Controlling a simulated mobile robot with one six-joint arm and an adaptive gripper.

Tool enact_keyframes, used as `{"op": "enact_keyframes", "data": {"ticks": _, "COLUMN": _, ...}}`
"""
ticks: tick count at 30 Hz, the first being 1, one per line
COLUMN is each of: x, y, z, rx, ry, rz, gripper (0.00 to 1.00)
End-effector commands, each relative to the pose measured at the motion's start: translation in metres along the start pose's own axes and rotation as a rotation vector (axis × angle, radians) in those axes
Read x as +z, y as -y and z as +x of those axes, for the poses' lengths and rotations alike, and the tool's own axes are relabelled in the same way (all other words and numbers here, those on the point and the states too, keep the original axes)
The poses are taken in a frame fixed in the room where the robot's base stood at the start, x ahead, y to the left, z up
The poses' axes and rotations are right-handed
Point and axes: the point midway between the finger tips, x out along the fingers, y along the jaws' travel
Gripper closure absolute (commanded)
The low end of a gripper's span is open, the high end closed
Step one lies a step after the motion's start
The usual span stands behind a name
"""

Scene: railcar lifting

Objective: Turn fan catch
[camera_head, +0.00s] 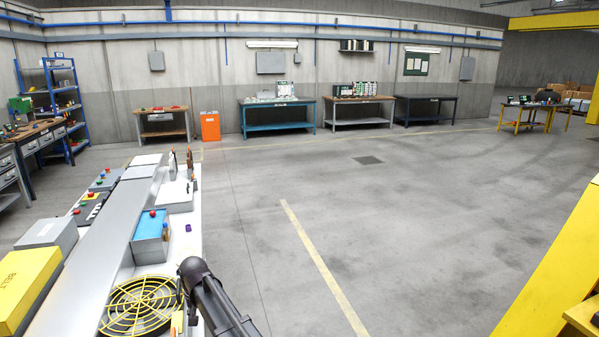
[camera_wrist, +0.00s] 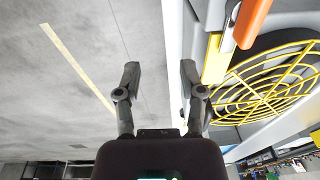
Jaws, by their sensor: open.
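The fan (camera_head: 142,304) has a round yellow wire guard and sits at the near end of the white bench in the head view. The guard also shows at the right of the wrist view (camera_wrist: 270,82). Beside it is a yellow block (camera_wrist: 216,60) with an orange bar (camera_wrist: 252,22) above it, which looks like the fan catch. A small yellow piece (camera_head: 177,322) shows next to the guard in the head view, partly hidden by my arm. My gripper (camera_wrist: 160,75) is open and empty. Its right finger is close to the yellow block; contact cannot be told.
A blue-topped box (camera_head: 150,226) and grey boxes stand farther along the bench. A yellow box marked BELT (camera_head: 28,284) is at the left. Open concrete floor lies right of the bench, with a yellow frame (camera_head: 550,270) at the far right.

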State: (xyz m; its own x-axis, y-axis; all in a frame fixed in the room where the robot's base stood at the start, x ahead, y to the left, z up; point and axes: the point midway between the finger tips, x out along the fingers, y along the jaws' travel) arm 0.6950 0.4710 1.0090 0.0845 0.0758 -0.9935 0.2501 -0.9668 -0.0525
Motion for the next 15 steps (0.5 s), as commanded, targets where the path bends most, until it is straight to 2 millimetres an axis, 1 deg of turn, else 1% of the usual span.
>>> {"op": "enact_keyframes", "data": {"ticks": 1, "x": 0.007, "y": -0.021, "z": 0.000, "rx": 0.004, "ry": 0.002, "rz": 0.011, "gripper": 0.49}}
{"op": "enact_keyframes", "data": {"ticks": 2, "x": 0.009, "y": -0.031, "z": -0.001, "rx": 0.006, "ry": 0.003, "rz": 0.015, "gripper": 0.49}}
{"op": "enact_keyframes", "data": {"ticks": 3, "x": 0.013, "y": -0.047, "z": -0.001, "rx": 0.009, "ry": 0.005, "rz": 0.024, "gripper": 0.49}}
{"op": "enact_keyframes", "data": {"ticks": 5, "x": 0.021, "y": -0.073, "z": -0.002, "rx": 0.014, "ry": 0.008, "rz": 0.034, "gripper": 0.49}}
{"op": "enact_keyframes", "data": {"ticks": 6, "x": 0.026, "y": -0.090, "z": -0.003, "rx": 0.018, "ry": 0.011, "rz": 0.043, "gripper": 0.49}}
{"op": "enact_keyframes", "data": {"ticks": 8, "x": 0.035, "y": -0.116, "z": -0.004, "rx": 0.023, "ry": 0.015, "rz": 0.054, "gripper": 0.49}}
{"op": "enact_keyframes", "data": {"ticks": 9, "x": 0.041, "y": -0.132, "z": -0.005, "rx": 0.026, "ry": 0.018, "rz": 0.063, "gripper": 0.49}}
{"op": "enact_keyframes", "data": {"ticks": 11, "x": 0.051, "y": -0.157, "z": -0.006, "rx": 0.030, "ry": 0.022, "rz": 0.075, "gripper": 0.49}}
{"op": "enact_keyframes", "data": {"ticks": 12, "x": 0.058, "y": -0.172, "z": -0.007, "rx": 0.033, "ry": 0.024, "rz": 0.083, "gripper": 0.49}}
{"op": "enact_keyframes", "data": {"ticks": 14, "x": 0.070, "y": -0.195, "z": -0.008, "rx": 0.037, "ry": 0.028, "rz": 0.095, "gripper": 0.49}}
{"op": "enact_keyframes", "data": {"ticks": 15, "x": 0.078, "y": -0.210, "z": -0.009, "rx": 0.039, "ry": 0.032, "rz": 0.103, "gripper": 0.49}}
